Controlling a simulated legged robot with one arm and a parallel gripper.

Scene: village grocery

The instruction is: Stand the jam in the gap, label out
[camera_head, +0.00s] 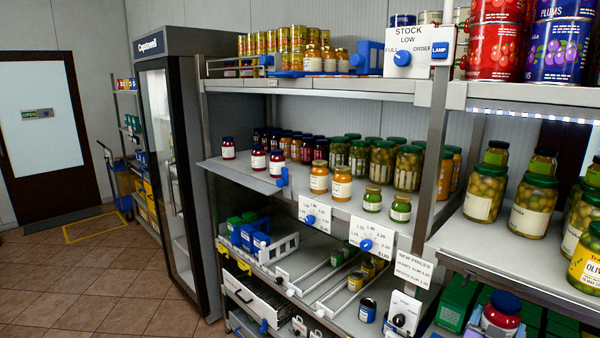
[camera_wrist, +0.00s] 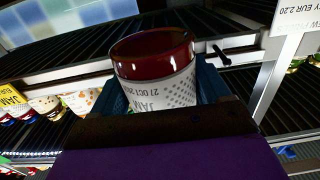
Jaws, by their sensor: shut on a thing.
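A dark red jam jar with a white label (camera_wrist: 158,85) fills the middle of the wrist view, its label print upside down there. My gripper (camera_wrist: 162,88) is shut on it, with dark blue fingers at its sides. In the head view a red jar with a blue lid (camera_head: 502,312), seemingly this one, is at the lower right, low in front of the shelves. On the middle shelf, similar jam jars stand at the front: one at the left (camera_head: 228,148), then a gap (camera_head: 243,155), then two more (camera_head: 258,158). Their white labels face outward.
Orange-yellow jars (camera_head: 319,178) stand right of the jams, with small green jars (camera_head: 372,199) beyond.

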